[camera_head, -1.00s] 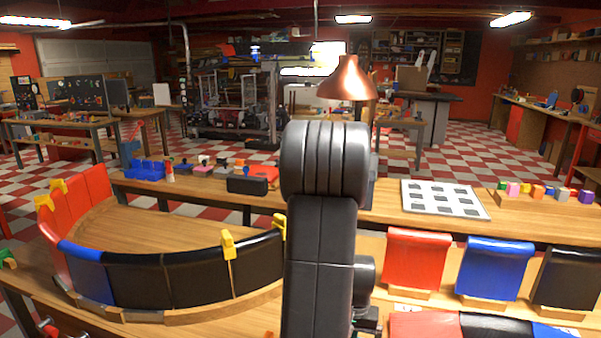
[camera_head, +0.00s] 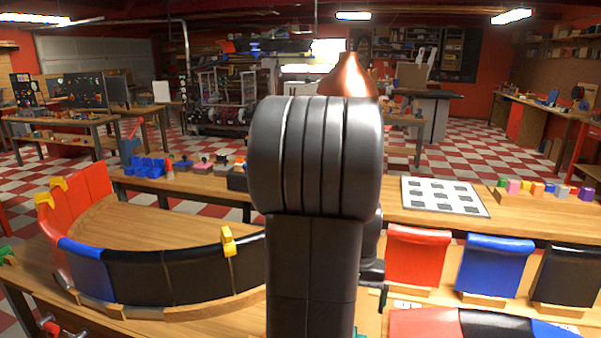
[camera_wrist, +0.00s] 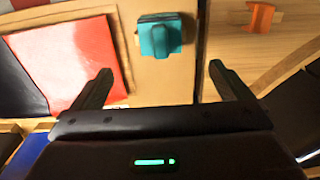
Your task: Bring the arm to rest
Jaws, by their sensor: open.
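My arm (camera_head: 315,160) stands upright in the middle of the head view and hides part of the bench behind it. In the wrist view my gripper (camera_wrist: 160,85) has its two fingers spread wide apart, with nothing between them. A teal block (camera_wrist: 160,37) lies on the wooden surface beyond the fingers, apart from them. A red panel (camera_wrist: 68,62) lies to the left of the left finger. An orange piece (camera_wrist: 261,16) is at the upper right. In the head view the fingers are hidden or too small to make out.
A curved row of red, blue and black panels (camera_head: 140,277) with yellow clamps (camera_head: 228,241) stands at the left. Red (camera_head: 418,256), blue (camera_head: 494,265) and black panels stand at the right. A white board with dark squares (camera_head: 445,197) and a copper lamp (camera_head: 350,78) are behind.

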